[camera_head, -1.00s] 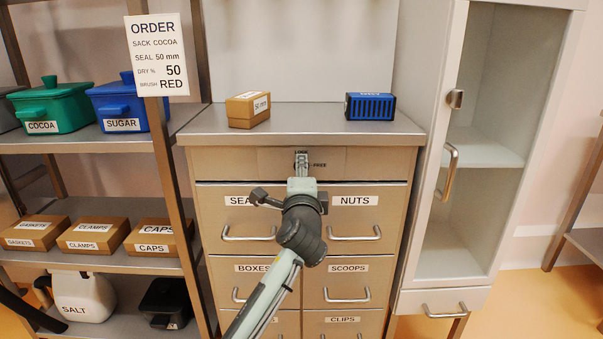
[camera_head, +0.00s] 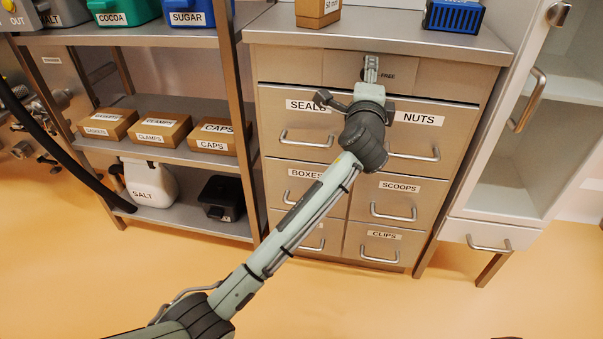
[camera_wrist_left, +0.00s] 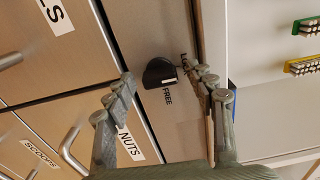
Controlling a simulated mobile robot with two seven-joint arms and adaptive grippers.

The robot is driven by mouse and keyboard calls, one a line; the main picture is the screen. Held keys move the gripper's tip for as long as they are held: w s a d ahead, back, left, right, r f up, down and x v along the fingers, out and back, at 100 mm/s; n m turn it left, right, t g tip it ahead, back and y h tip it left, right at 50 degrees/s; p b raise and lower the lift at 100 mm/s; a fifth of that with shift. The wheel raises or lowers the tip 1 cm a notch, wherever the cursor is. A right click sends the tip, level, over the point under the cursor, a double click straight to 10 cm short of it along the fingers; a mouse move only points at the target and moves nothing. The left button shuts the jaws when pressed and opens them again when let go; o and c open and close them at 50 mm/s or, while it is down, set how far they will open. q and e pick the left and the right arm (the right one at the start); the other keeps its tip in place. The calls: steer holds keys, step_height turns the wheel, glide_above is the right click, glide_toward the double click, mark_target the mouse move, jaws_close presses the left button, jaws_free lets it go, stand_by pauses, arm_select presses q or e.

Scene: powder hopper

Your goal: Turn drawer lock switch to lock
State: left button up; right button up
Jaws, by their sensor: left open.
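The drawer lock switch is a small black knob (camera_wrist_left: 161,73) on the top panel of the drawer cabinet (camera_head: 290,70). In the left wrist view its pale mark is beside the word FREE. Another label, starting with L, is partly hidden by a finger. My right gripper is not in view.
Drawers with handles, such as NUTS (camera_head: 418,118), lie below the panel. A carton (camera_head: 318,10) and a blue slotted box (camera_head: 453,16) stand on the cabinet top. A shelf rack (camera_head: 235,100) stands left, a glass-fronted cabinet (camera_head: 510,150) right.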

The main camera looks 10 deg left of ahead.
arm_select(q)
steer(key=s+m+b, duration=0.2)
steer(key=s+m, duration=0.5)
steer(key=m, duration=1.1)
steer(key=s+a+f+n+g+p, duration=0.1)
steer(key=s+a+f+n+g, duration=0.2)
steer(key=f+n, duration=0.4)
steer(key=s+a+f+n+g+y+p, duration=0.1)
steer(key=s+a+f+n+g, duration=0.2)
steer(key=f, duration=0.7)
steer(key=s+a+f+n+g+p, duration=0.2)
steer(key=s+a+f+n, duration=0.4)
steer(key=a+f+n, duration=0.3)
steer(key=shift+a+n+g+y, duration=0.3)
steer(key=shift+a+n+g, duration=0.3)
steer(key=shift+n, duration=0.8)
steer(key=shift+s, duration=0.1)
steer(key=shift+f, duration=0.1)
